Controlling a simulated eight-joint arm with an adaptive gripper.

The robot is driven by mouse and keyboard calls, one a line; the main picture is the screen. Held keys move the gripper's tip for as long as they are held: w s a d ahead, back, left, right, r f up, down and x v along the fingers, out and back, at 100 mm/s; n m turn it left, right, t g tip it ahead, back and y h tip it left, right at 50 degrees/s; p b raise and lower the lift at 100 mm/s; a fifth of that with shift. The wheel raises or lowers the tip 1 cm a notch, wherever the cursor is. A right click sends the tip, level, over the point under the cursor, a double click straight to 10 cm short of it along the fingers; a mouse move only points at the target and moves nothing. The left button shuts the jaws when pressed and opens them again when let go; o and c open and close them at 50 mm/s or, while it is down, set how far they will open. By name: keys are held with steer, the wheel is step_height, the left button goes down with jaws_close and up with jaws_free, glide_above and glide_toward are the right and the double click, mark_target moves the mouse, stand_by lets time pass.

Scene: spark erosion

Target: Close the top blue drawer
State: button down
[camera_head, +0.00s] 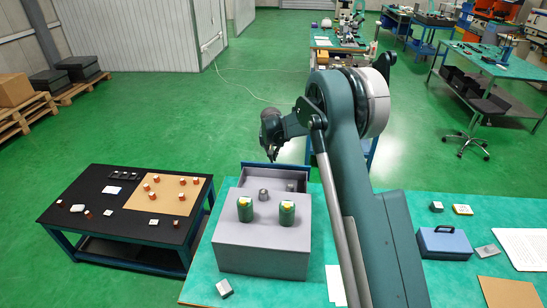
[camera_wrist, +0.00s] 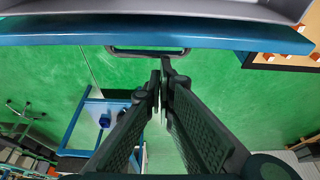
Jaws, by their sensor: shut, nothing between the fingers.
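The top blue drawer (camera_head: 276,167) stands open at the far side of a grey cabinet (camera_head: 262,245), with part of its grey interior showing in the head view. In the wrist view its blue front (camera_wrist: 200,30) runs across the top, with a dark bar handle (camera_wrist: 149,51) below it. My gripper (camera_head: 272,155) is at the far side of the drawer front in the head view. In the wrist view the fingers of my gripper (camera_wrist: 166,72) are together and empty, with their tips close to the handle. I cannot tell whether they touch it.
Two green containers (camera_head: 244,208) and a small grey cylinder (camera_head: 263,195) stand on the cabinet. The green worktable (camera_head: 410,210) carries a blue box (camera_head: 444,243) at right. A black table (camera_head: 105,215) with small parts is at left. Green floor lies beyond the drawer.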

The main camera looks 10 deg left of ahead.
steer(key=s+b, duration=0.4)
steer(key=s, duration=1.4)
steer(key=shift+s, duration=0.35)
steer(key=shift+s+f, duration=0.1)
steer(key=shift+s, duration=0.1)
steer(key=shift+s+f, duration=0.1)
steer(key=shift+w+r, duration=0.25)
steer(key=shift+w, duration=0.5)
steer(key=shift+w+r, duration=0.25)
steer(key=shift+w, duration=0.5)
steer(key=shift+w+r, duration=0.25)
steer(key=shift+w, duration=0.5)
steer(key=v, duration=0.9)
steer(key=shift+r, duration=0.3)
steer(key=shift+s+d, duration=0.1)
